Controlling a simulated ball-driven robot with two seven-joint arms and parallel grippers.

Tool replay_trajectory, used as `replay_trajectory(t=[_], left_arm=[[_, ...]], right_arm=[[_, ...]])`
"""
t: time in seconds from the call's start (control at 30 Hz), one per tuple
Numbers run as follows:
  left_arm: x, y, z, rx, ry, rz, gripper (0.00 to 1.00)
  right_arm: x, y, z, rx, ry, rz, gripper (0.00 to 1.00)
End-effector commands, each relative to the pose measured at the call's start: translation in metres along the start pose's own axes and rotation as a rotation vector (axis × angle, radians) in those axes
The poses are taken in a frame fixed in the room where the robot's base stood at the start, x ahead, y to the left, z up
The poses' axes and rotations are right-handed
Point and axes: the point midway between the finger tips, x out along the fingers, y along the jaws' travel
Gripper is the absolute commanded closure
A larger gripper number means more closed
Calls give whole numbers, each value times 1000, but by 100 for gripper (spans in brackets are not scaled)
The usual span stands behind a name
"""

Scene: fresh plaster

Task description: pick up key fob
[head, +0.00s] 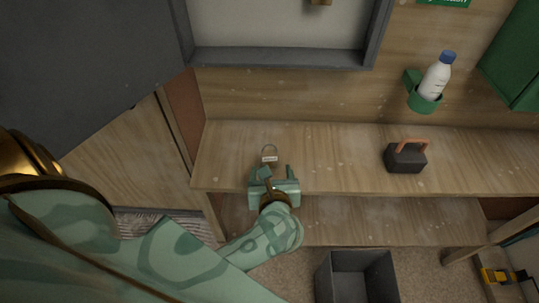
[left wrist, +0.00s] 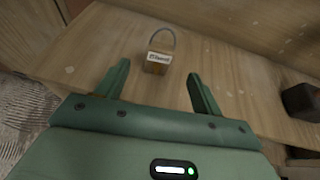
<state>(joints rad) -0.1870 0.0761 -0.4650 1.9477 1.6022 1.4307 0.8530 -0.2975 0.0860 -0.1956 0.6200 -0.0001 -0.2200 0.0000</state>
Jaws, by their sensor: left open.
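The key fob (head: 269,158) lies on the wooden shelf top near its left end. It is a small brown block with a white label and a grey wire loop. In the left wrist view the fob (left wrist: 158,62) sits a little beyond the fingertips, with its loop pointing away. My left gripper (head: 276,171) is open and empty, just in front of the fob at the shelf's front edge. In the left wrist view its two fingers (left wrist: 158,70) are spread apart. My right gripper is not in view.
A dark block with an orange handle (head: 405,157) stands on the shelf (head: 335,165) to the right. A white bottle (head: 436,78) sits in a green wall holder (head: 426,104). A grey open bin (head: 356,278) stands below. The shelf between fob and block is clear.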

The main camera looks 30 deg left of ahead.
Motion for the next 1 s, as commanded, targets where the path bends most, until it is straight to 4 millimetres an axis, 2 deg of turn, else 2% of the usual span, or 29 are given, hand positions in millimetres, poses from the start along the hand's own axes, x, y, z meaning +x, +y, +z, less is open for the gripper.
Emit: replay_trajectory(t=[0.1, 0.37, 0.6, 0.7, 0.9, 0.93, 1.0], left_arm=[[26, 0, 0, 4, -3, 0, 33], [50, 0, 2, 3, -3, 0, 33], [88, -1, 6, 6, -3, 1, 33], [95, -1, 5, 5, -1, 1, 33], [95, -1, 6, 4, -1, 0, 33], [95, -1, 6, 4, -1, 0, 38], [95, -1, 6, 4, -1, 0, 58]], right_arm=[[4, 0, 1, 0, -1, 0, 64], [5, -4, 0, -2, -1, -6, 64], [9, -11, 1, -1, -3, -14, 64], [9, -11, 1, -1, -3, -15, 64], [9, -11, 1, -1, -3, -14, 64], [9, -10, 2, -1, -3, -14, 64], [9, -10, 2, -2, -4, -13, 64]])
